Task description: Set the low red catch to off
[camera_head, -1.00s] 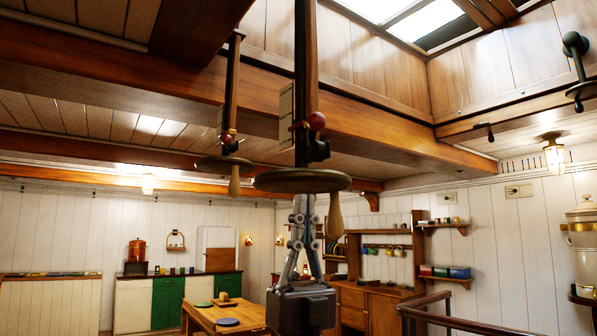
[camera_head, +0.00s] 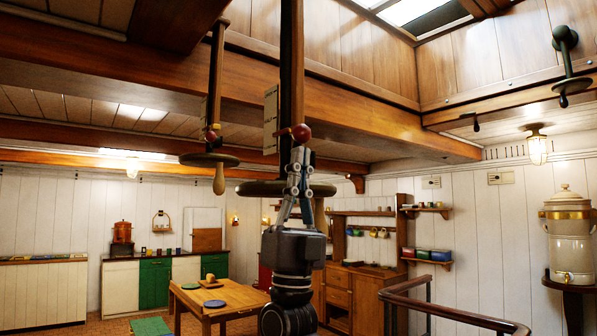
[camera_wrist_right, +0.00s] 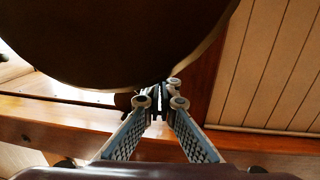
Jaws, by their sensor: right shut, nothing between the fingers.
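My right gripper (camera_head: 299,158) points up, shut and empty, in front of the nearer disc. Its tips are just below the nearer ball; I cannot tell whether they touch. In the wrist view the shut fingertips (camera_wrist_right: 160,98) are beside the dark disc (camera_wrist_right: 110,40). My left gripper is out of view.
A wooden beam (camera_head: 340,98) crosses overhead behind the posts. A pale notched plate (camera_head: 271,120) is beside the nearer post. A table (camera_head: 235,308) stands below left, and a wooden rail (camera_head: 408,290) is at lower right.

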